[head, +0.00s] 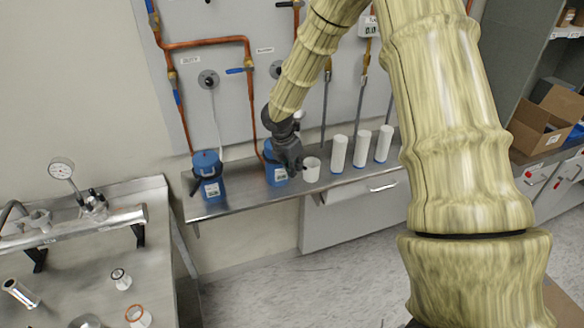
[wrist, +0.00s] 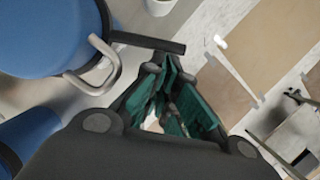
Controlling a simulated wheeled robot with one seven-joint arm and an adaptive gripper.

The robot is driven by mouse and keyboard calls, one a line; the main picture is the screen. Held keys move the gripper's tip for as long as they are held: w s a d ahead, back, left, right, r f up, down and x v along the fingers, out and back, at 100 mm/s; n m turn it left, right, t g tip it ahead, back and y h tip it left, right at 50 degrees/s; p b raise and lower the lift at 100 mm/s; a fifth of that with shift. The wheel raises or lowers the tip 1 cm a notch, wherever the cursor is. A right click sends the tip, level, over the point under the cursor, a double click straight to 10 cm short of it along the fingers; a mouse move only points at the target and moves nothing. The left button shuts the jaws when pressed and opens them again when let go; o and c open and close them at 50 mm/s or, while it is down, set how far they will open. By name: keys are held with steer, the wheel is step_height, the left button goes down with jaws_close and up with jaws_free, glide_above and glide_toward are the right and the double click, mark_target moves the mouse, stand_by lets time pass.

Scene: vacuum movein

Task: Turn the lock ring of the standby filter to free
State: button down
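Two blue filter housings stand on the steel shelf, the left one (head: 208,188) and the right one (head: 276,176). The left one has a dark ring around it; the right one's ring is largely hidden by my arm. The wall labels are too small to read surely, so I cannot tell which is the standby filter. My gripper (head: 296,166) is at the right housing's right side, pointing down. In the wrist view a blue housing (wrist: 45,38) fills the upper left, with a metal loop (wrist: 98,68) and a dark bar (wrist: 148,42) close to my fingers. A gap shows between the green pads; nothing is held.
A white cup (head: 312,170) stands right beside my gripper. Several white filter cartridges (head: 338,153) stand further right on the shelf (head: 240,197). Copper pipes (head: 205,43) run down the wall behind. A bench (head: 70,270) with small parts is at the left.

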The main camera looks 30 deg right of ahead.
steer(key=s+a+r+b, duration=0.1)
steer(key=s+a+r, duration=0.1)
steer(key=a+r, duration=0.4)
steer(key=v, duration=0.4)
steer(key=shift+w+d+r+b, duration=0.2)
steer(key=shift+d+r+b, duration=0.05)
steer(key=shift+d+b, duration=0.05)
